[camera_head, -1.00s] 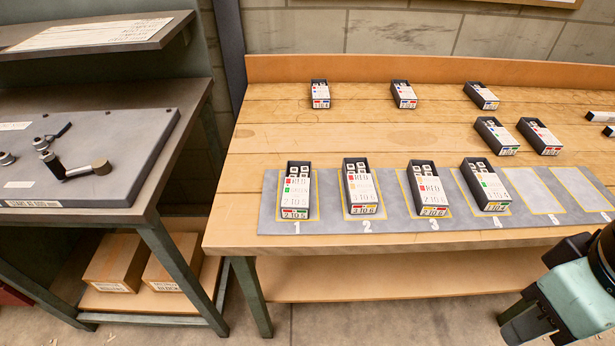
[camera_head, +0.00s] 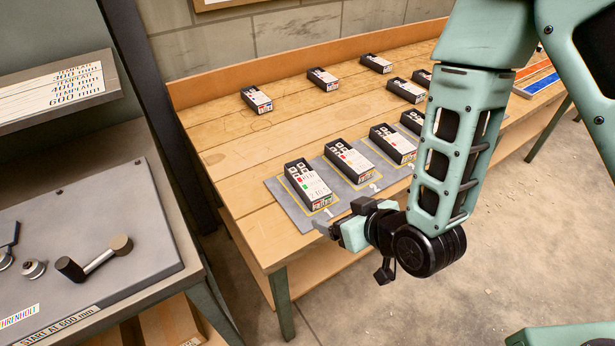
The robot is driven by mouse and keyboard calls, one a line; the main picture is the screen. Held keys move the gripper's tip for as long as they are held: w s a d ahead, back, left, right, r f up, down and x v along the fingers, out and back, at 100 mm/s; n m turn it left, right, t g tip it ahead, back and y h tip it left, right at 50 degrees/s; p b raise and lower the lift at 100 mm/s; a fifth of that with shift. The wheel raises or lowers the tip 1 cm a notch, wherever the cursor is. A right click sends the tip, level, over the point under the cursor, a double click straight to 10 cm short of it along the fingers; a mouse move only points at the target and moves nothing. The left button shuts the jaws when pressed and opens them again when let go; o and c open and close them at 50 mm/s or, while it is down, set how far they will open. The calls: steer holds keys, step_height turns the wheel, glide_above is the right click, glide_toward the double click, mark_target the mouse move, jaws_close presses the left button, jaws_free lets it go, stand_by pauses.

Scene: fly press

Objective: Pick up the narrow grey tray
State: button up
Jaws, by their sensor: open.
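Several dark grey trays holding white labelled cards sit on the wooden bench; I cannot tell which is the narrow one. In the front row, a tray (camera_head: 308,186) stands on slot 1 of the grey numbered mat (camera_head: 287,207), a second tray (camera_head: 349,161) on slot 2, and a third (camera_head: 393,144) farther along. Behind are trays at the back left (camera_head: 256,99), back middle (camera_head: 323,80) and back right (camera_head: 376,64). My gripper (camera_head: 340,228) is open and empty, in front of the bench's near edge by slot 1, apart from the trays. My arm hides part of the right side.
The floor at the right is clear.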

mark_target(312, 189)
steer(key=w+f+t+b, duration=0.1)
steer(key=b, duration=0.2)
steer(key=w+f+t+b, duration=0.1)
steer(key=b, duration=0.3)
steer(key=w+f+t+b, duration=0.1)
steer(key=w+b, duration=0.1)
steer(key=b, duration=0.1)
steer(key=shift+a, duration=0.25)
steer(key=x, duration=0.2)
steer(key=p+x, duration=0.1)
steer(key=x, duration=0.3)
steer(key=shift+a+r, duration=0.2)
steer(key=shift+r, duration=0.05)
steer(key=shift+f+p+x, duration=0.2)
steer(key=shift+p+x, duration=0.65)
steer(key=shift+x, duration=2.3)
steer(key=shift+s+d, duration=0.1)
steer(key=shift+d, duration=0.05)
steer(key=c, duration=1.1)
